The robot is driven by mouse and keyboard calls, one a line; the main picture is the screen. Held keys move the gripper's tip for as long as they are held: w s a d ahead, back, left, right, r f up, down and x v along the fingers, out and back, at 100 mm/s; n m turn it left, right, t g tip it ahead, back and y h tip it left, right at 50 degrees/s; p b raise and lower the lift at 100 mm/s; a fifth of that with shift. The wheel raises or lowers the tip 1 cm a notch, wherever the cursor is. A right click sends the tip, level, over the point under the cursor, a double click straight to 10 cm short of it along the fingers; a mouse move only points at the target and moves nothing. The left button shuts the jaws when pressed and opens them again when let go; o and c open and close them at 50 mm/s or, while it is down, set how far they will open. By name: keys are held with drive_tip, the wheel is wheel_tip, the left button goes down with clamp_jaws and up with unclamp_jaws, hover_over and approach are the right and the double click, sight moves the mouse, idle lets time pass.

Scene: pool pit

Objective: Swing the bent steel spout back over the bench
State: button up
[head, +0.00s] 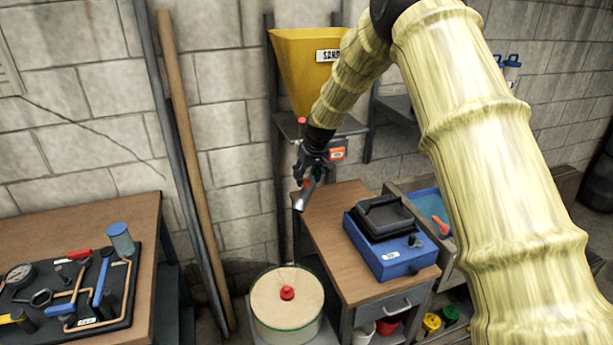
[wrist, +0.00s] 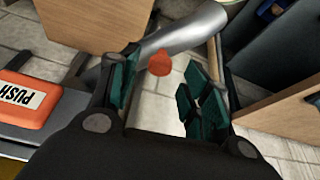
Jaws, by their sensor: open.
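The bent steel spout (head: 309,194) hangs below the yellow sand hopper (head: 302,62), by the back left corner of the bench (head: 335,215). In the wrist view the grey spout (wrist: 190,28) runs across the top, with tiled floor showing around it. A red knob (wrist: 160,63) stands at the spout and shows between my fingers. My gripper (head: 307,176) is at the spout, pointing down. In the wrist view my gripper (wrist: 162,90) is open, one teal pad on either side of the knob. I cannot tell whether the pads touch it. My gripper hides the spout's upper part in the head view.
An orange PUSH box (wrist: 28,97) is close beside my gripper. A blue box with a black lid (head: 390,240) stands on the bench. A round drum with a red knob (head: 287,305) stands in front. Poles (head: 180,150) lean on the wall at left.

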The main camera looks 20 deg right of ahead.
drive_tip(key=shift+x, duration=1)
clamp_jaws()
